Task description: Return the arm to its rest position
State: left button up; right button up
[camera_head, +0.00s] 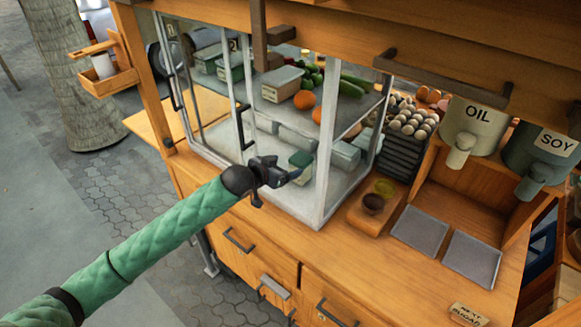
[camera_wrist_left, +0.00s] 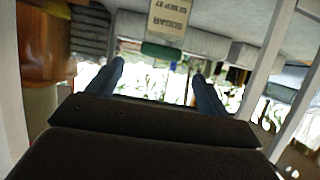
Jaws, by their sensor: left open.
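My left arm (camera_head: 150,240), in a green quilted sleeve, reaches from the lower left of the head view to the front of a glass display case (camera_head: 322,150). My left gripper (camera_head: 284,180) is at the case's lower front, near a green-lidded container (camera_head: 300,160). In the left wrist view its two fingers (camera_wrist_left: 158,72) are spread apart with nothing visible between them. Beyond them is a label reading SUGAR (camera_wrist_left: 170,15), upside down. I cannot tell whether the gripper touches the case. My right gripper is not in view.
The wooden counter (camera_head: 395,275) has drawers below. Two grey trays (camera_head: 421,229), a block with small bowls (camera_head: 372,203), egg trays (camera_head: 405,130), and OIL (camera_head: 472,130) and SOY (camera_head: 540,155) dispensers stand to the right. Paved ground (camera_head: 60,180) lies open on the left.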

pick_arm(q)
jog(key=shift+s+a+r, duration=0.15)
jog(key=shift+s+a, duration=0.05)
jog(key=shift+s, duration=0.05)
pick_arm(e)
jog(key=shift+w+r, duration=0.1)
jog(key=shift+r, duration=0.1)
